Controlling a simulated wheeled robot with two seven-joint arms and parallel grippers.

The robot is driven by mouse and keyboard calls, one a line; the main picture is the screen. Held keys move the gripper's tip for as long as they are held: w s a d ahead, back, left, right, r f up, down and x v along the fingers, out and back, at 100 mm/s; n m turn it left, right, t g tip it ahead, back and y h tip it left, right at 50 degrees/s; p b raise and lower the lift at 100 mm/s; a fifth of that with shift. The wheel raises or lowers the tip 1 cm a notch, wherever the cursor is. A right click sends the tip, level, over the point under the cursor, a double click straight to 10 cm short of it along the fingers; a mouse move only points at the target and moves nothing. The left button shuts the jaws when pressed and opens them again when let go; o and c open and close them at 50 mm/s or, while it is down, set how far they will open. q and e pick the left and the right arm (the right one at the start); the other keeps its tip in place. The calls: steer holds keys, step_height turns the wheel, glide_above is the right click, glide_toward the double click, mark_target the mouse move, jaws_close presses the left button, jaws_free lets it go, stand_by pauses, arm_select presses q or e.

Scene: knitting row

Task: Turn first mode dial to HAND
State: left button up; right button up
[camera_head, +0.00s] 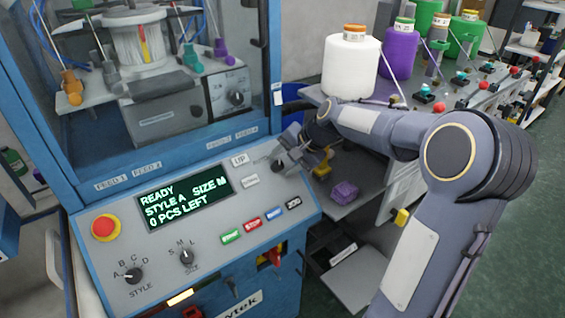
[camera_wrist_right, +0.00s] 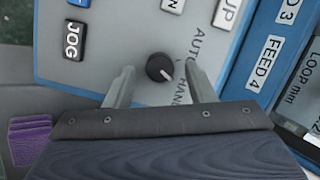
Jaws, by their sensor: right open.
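The mode dial (camera_wrist_right: 160,67) is a round black knob with a small white mark, seen in the right wrist view. The lettering AUTO and HAND stands to its right, HAND partly hidden by a finger. The white mark points to the lower right, toward the HAND lettering. My right gripper (camera_wrist_right: 159,70) is open, with one finger on each side of the knob; I cannot tell whether either touches it. In the head view my right gripper (camera_head: 289,153) is at the panel's upper right corner, largely covering the dial. My left gripper is not in view.
The control panel (camera_head: 122,282) also carries a display (camera_head: 184,198), a red emergency button (camera_head: 106,228), style and size knobs and several coloured buttons. A table with yarn cones (camera_head: 350,68) stands behind my right arm. A purple block (camera_head: 344,191) lies right of the panel.

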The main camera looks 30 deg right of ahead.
steer(key=v, duration=0.7)
steer(key=shift+f, duration=0.1)
steer(key=s+a+f+n, duration=0.2)
steer(key=s+a, duration=0.3)
steer(key=s, duration=0.3)
steer(key=s+a+f+n, duration=0.3)
steer(key=s+a+n, duration=0.1)
steer(key=s, duration=0.5)
steer(key=s+a+f+n, duration=0.2)
steer(key=s+a+n, duration=0.2)
steer(key=s, duration=0.4)
steer(key=shift+s+a+f+g, duration=0.25)
steer(key=shift+a+f+g, duration=0.15)
steer(key=shift+a, duration=0.5)
